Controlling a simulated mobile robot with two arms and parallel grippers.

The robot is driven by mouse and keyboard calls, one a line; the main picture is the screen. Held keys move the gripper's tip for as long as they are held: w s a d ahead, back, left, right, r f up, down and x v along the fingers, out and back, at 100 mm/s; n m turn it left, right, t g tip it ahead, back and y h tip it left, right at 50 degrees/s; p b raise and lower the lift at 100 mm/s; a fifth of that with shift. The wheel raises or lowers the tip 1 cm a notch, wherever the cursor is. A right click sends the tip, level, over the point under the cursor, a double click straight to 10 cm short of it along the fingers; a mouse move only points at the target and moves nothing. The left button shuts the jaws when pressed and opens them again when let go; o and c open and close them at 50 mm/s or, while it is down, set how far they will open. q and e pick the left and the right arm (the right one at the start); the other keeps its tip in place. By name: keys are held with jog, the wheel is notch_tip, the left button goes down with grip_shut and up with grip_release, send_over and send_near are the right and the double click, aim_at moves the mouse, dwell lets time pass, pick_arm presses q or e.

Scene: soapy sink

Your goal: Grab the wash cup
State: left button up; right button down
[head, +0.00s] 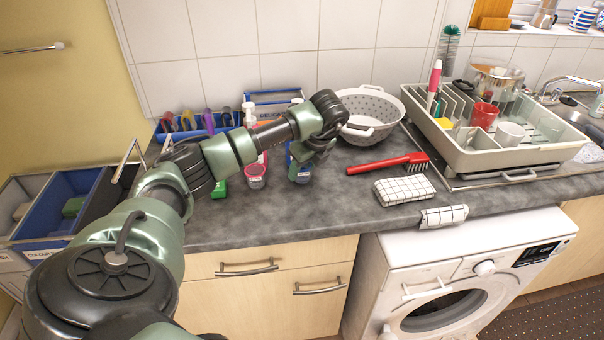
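A pink container (256,176) with a label stands to the left of the blue one. In the dish rack (525,160) at the right are a red cup (484,116) and a white cup (509,134). Which of these is the wash cup is not clear. My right gripper is not in view.
A white colander (373,108) stands behind my gripper. A red brush (388,164) and a checked cloth (404,191) lie on the counter to its right. A blue organizer (200,135) stands at the back left.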

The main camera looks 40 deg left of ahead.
pick_arm(q)
jog(key=c, duration=0.4)
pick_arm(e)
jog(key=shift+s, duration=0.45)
